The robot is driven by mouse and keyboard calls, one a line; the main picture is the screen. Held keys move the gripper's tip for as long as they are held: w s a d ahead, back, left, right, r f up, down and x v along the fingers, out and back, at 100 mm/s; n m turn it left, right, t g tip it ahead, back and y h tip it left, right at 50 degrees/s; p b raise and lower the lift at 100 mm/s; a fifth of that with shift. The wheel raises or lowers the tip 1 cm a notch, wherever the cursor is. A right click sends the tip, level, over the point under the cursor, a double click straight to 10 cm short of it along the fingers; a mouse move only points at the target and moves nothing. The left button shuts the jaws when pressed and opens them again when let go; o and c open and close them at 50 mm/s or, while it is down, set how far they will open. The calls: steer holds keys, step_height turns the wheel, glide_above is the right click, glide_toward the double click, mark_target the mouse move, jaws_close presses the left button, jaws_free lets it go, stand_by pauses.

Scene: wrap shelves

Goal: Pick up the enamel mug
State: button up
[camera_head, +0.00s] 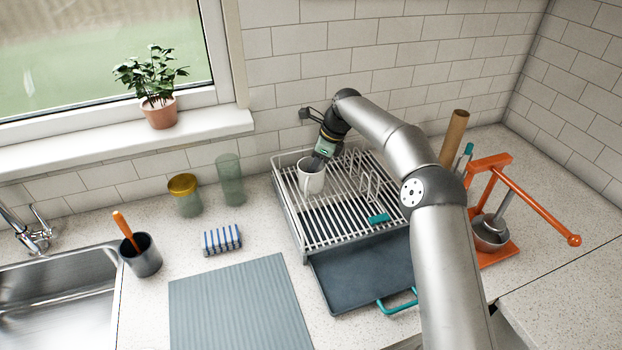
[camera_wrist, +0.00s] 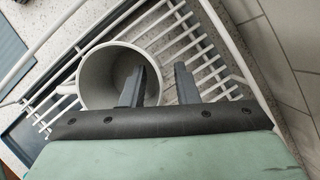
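The white enamel mug (camera_head: 311,180) stands upright on the left part of the white dish rack (camera_head: 290,225), its handle toward the front left. In the wrist view I look into the mug (camera_wrist: 95,78) from above. My gripper (camera_wrist: 160,72) is open, with one finger over or inside the mug's mouth and the other outside its right wall. The rim lies between them, and a gap shows beside each finger. In the head view my gripper (camera_head: 323,155) is at the mug's upper right rim; its fingertips are partly hidden.
The rack's wire dividers (camera_head: 368,180) stand right of the mug. A dark drip tray (camera_head: 365,275) juts out in front. Jars (camera_head: 185,195), a striped sponge (camera_head: 222,240) and a grey mat (camera_head: 240,305) lie left.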

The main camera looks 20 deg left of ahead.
jaws_close()
steer(key=shift+r, duration=0.5)
step_height(320, 180, up, 2)
steer(key=shift+r, duration=0.2)
steer(key=s+a+r+b, duration=0.2)
steer(key=s+r, duration=0.3)
steer(key=s, duration=0.1)
steer(key=s+a+r+b, duration=0.2)
steer(key=s+r+b, duration=0.1)
steer(key=s, duration=0.4)
steer(key=shift+s+r, duration=0.2)
steer(key=shift+r, duration=0.65)
